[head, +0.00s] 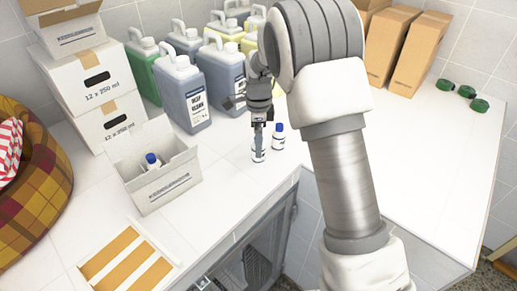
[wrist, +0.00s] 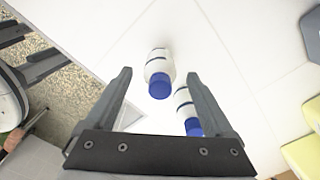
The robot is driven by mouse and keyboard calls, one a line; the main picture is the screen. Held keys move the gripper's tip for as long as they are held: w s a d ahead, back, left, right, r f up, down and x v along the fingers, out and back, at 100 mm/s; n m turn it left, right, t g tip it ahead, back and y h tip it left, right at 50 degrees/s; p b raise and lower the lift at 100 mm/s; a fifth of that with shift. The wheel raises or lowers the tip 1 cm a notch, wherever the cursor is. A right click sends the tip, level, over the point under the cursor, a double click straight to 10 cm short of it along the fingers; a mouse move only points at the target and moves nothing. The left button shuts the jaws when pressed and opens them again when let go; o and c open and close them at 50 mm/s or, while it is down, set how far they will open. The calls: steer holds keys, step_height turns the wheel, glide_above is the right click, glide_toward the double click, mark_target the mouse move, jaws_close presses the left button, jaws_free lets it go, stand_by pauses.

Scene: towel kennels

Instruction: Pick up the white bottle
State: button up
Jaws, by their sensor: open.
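Two white bottles with blue caps stand close together on the white counter. In the head view one bottle (head: 278,137) is in plain sight, and the other bottle (head: 258,156) is partly hidden by my gripper (head: 259,132), which points down over it. In the wrist view my gripper (wrist: 158,75) is open and empty. One bottle (wrist: 158,66) shows between the fingertips, cap towards me. The other bottle (wrist: 183,98) lies by the right finger, which partly covers it. I cannot tell whether the fingers touch either bottle.
An open white carton (head: 165,185) holds another blue-capped bottle (head: 152,160). Several large jugs (head: 190,95) stand behind, with stacked boxes (head: 95,85) at left. Brown cartons (head: 418,55) and green rolls (head: 466,91) are at right. The counter's front edge is close.

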steer(key=shift+f, duration=1.25)
jaws_close()
